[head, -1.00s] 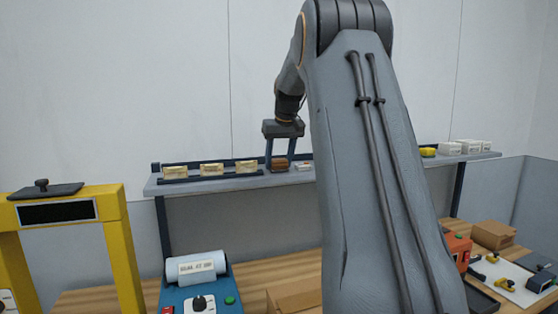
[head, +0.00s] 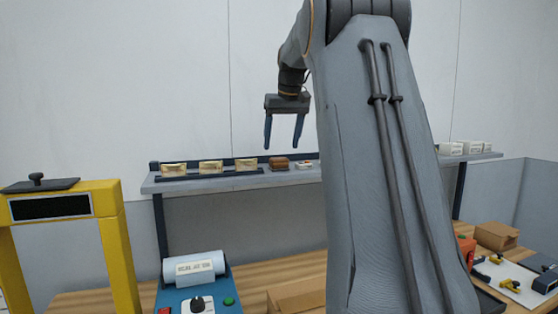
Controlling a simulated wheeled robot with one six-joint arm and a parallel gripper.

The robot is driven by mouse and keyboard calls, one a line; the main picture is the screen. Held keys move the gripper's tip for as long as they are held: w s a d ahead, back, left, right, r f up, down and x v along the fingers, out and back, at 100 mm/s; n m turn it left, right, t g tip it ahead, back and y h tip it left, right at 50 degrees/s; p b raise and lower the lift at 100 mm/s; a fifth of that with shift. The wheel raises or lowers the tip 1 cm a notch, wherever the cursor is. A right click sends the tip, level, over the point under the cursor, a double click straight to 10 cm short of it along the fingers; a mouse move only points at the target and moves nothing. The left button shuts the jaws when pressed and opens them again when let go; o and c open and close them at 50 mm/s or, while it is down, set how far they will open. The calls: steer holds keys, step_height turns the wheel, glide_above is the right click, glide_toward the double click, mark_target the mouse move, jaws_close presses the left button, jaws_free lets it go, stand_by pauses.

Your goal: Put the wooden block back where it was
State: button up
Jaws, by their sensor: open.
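The wooden block (head: 279,164) is small and brown and sits on the grey shelf (head: 220,183) at the back. It stands between a row of cream packets on its left and a small white item on its right. My gripper (head: 283,147) is open and empty, its two dark blue fingers pointing down above the block. In the picture the fingertips are a little above the block and apart from it.
Cream packets (head: 211,167) line the shelf's left part, and white boxes (head: 467,147) stand at its right end. A yellow frame (head: 110,220) stands at the left.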

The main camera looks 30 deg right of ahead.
steer(key=shift+b+v, duration=0.6)
steer(key=shift+v, duration=1.9)
